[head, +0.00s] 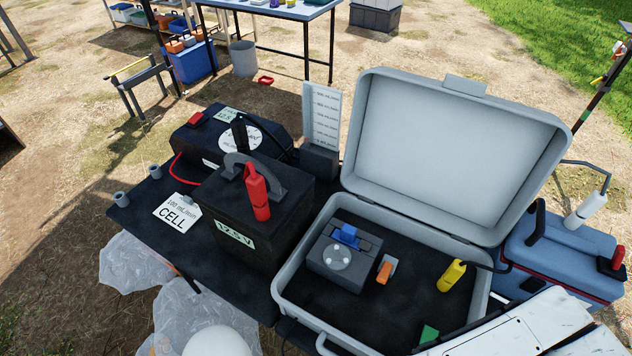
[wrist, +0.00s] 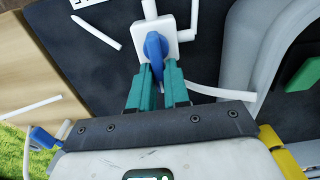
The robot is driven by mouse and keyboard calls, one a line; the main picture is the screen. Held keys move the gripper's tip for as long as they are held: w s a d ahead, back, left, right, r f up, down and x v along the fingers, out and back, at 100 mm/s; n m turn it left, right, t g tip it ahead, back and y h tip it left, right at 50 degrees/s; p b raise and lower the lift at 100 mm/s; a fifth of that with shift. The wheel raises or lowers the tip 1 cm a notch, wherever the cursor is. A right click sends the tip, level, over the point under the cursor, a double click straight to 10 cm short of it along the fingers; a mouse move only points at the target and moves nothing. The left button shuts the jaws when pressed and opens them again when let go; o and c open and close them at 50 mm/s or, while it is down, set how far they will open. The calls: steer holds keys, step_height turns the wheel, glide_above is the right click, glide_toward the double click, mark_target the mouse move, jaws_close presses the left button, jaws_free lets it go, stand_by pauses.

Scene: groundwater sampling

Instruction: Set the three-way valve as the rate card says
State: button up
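In the wrist view, a white three-way valve (wrist: 173,24) with a blue handle (wrist: 155,46) lies on a dark surface. The head view does not show the valve or fingers. There, the white rate card (head: 176,212) on the black table reads "100 mL/min" and "CELL".
An open grey case (head: 460,236) holds a small pump-like box (head: 335,268), a yellow clip (head: 452,276) and a green block. A black battery (head: 232,212) with a red clamp stands left of it. In the wrist view, loose white tubes (wrist: 96,32) lie around, and the grey case wall (wrist: 234,62) is close on the right.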

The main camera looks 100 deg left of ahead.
jaws_close()
steer(key=shift+d+r+n+p, duration=0.1)
steer(key=shift+r+n+p, duration=0.2)
steer(key=shift+p, duration=0.35)
steer(key=n+p, duration=0.2)
steer(key=s+n+p, duration=0.1)
steer(key=p, duration=0.1)
steer(key=shift+n+p, duration=0.3)
steer(key=shift+n, duration=0.1)
steer(key=shift+f+n, duration=0.3)
steer(key=shift+n, duration=0.4)
steer(key=shift+s+r+p, duration=0.1)
steer(key=shift+p, duration=0.3)
steer(key=shift+s+r+n+p, duration=0.1)
steer(key=shift+r+n+p, duration=0.1)
steer(key=shift+n+p, duration=0.75)
steer(key=shift+s+d+n+p, duration=0.15)
steer(key=shift+s+n+p, duration=0.05)
steer(key=shift+n+p, duration=0.75)
steer(key=shift+s+f+n, duration=0.2)
steer(key=shift+f+n, duration=0.1)
steer(key=shift+n, duration=0.6)
